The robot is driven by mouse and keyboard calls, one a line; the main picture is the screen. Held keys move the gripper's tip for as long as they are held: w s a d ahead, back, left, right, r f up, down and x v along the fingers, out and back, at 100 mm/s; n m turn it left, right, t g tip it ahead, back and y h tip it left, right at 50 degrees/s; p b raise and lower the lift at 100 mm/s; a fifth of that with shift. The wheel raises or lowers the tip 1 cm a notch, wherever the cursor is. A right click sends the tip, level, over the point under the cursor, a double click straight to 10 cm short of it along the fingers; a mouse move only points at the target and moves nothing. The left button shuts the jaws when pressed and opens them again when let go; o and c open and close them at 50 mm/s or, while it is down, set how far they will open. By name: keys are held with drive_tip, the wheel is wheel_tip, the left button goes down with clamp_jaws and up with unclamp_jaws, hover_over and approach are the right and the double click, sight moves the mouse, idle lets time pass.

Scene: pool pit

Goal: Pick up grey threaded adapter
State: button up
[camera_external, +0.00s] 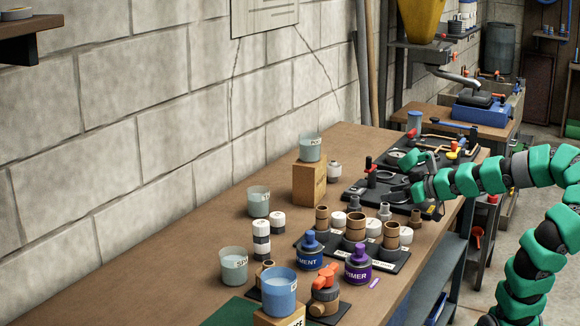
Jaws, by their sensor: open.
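A small grey fitting (384,212), which looks like the grey threaded adapter, stands among other fittings at the right end of the black holder. It is too small to make out its thread. My gripper (410,174) is open at the end of the green arm, reaching in from the right. It hangs over the black tool board, behind and to the right of the grey fitting in the picture, apart from it. I see nothing held in it; part of the jaws is hard to tell from the dark board.
On the wooden bench (190,262) stand a blue cement jar (309,255), a purple primer jar (358,265), several cups, brown and white fittings, and a wooden block (309,184) with a cup on top. A black tool board (378,188) lies behind. The bench's left side is clear.

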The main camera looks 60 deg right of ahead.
drive_tip(key=p, duration=0.3)
approach(358, 198)
drive_tip(key=shift+x, duration=1.8)
drive_tip(key=shift+b+x, duration=1.2)
drive_tip(key=shift+x, duration=1.5)
drive_tip(key=c, duration=1.1)
